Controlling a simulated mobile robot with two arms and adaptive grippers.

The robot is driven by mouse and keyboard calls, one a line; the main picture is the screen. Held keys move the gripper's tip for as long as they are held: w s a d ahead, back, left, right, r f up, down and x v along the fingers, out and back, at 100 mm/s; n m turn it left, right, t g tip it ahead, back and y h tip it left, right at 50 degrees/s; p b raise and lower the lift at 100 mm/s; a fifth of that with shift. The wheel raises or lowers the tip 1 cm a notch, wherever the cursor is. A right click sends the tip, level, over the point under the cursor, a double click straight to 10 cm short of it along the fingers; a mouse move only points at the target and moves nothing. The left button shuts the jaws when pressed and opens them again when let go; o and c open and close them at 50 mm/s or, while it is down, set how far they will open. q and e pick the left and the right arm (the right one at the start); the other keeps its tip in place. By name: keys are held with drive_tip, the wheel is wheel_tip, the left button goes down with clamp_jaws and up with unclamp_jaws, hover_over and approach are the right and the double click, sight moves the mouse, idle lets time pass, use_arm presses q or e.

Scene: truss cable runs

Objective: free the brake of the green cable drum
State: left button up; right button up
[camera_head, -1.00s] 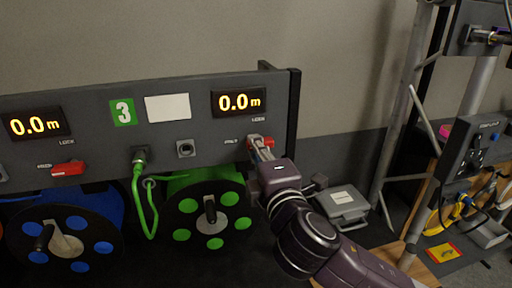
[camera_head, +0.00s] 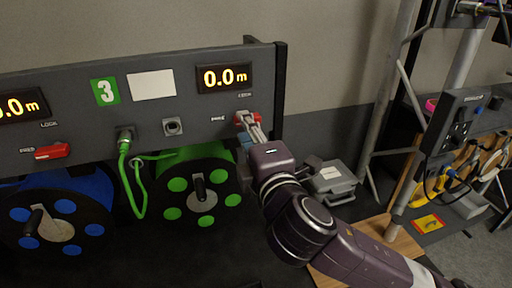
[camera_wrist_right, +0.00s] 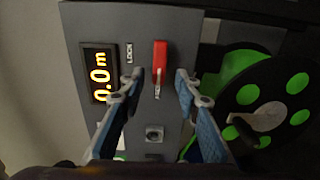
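The green cable drum (camera_head: 202,163) sits under the grey panel, below the green "3" label. Its brake is a red lever (camera_head: 241,117) on the panel, under the right "0.0 m" display. In the right wrist view the red lever (camera_wrist_right: 160,62) lies beneath the "LOCK" label, with another label, likely "FREE", at its end. My right gripper (camera_head: 250,124) is at the lever and partly hides it in the head view. In the right wrist view the gripper (camera_wrist_right: 158,76) is open, one finger on each side of the lever, with gaps visible. My left gripper is not in view.
A blue drum (camera_head: 58,210) with its own red lever (camera_head: 52,151) is at left. A green cable (camera_head: 128,175) plugs into the panel (camera_head: 200,135) beside a round socket (camera_head: 172,126).

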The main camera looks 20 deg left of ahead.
drive_tip(key=v, duration=0.9)
drive_tip(key=shift+s+d, duration=0.2)
drive_tip(key=shift+s, duration=0.05)
